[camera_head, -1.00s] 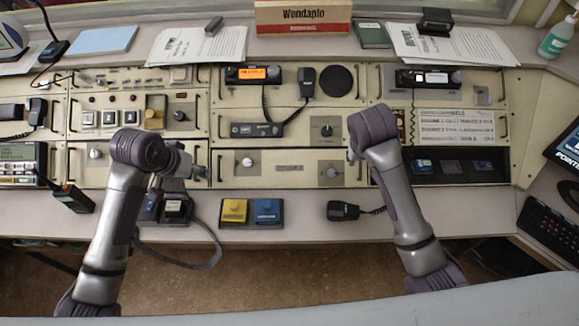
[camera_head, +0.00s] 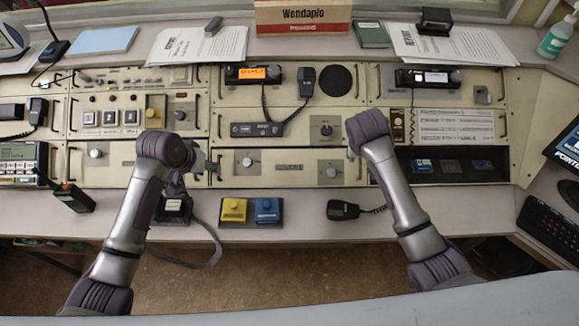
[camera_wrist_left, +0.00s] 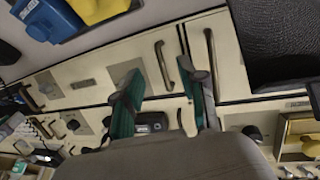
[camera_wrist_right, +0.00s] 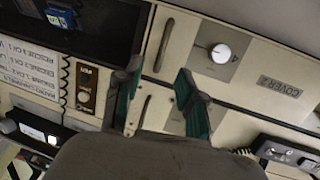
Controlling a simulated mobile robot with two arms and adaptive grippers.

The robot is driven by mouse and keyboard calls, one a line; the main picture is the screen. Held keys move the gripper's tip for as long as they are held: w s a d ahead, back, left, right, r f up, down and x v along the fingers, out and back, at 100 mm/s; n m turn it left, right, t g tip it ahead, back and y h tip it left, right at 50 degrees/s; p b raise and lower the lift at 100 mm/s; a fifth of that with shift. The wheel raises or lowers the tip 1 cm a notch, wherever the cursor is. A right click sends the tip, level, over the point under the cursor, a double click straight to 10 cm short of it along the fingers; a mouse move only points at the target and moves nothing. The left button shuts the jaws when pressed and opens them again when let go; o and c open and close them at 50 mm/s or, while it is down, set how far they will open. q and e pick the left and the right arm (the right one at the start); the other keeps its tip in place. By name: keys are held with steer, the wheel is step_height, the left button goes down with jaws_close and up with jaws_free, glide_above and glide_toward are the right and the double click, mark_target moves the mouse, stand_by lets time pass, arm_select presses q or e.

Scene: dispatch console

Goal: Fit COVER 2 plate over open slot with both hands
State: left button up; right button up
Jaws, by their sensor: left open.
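The COVER plate (camera_head: 290,178) is a long cream panel with two white knobs, low in the middle of the console. Its label is upside down in the right wrist view (camera_wrist_right: 278,86); its number is hard to read. A dark open slot (camera_head: 403,170) lies right of it. My left gripper (camera_head: 210,168) is open at the plate's left end; in the left wrist view (camera_wrist_left: 165,100) the plate's left handle (camera_wrist_left: 163,65) shows between the fingers. My right gripper (camera_head: 352,156) is open and empty near the plate's right end; its fingers show in the right wrist view (camera_wrist_right: 160,98).
Yellow (camera_head: 233,210) and blue (camera_head: 267,211) boxes sit on the front ledge below the plate. A corded microphone (camera_head: 343,210) lies to their right. A black radio (camera_head: 73,197) stands at left. Dark blocks with blue labels (camera_head: 422,165) are in the slot.

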mark_target(360, 161)
arm_select(q)
steer(key=x, duration=0.6)
steer(key=shift+w+f, duration=0.1)
steer(key=shift+f, duration=0.05)
arm_select(e)
steer(key=x, duration=0.6)
steer(key=shift+w+f, duration=0.1)
steer(key=shift+w, duration=0.05)
arm_select(q)
jaws_close()
arm_select(e)
jaws_close()
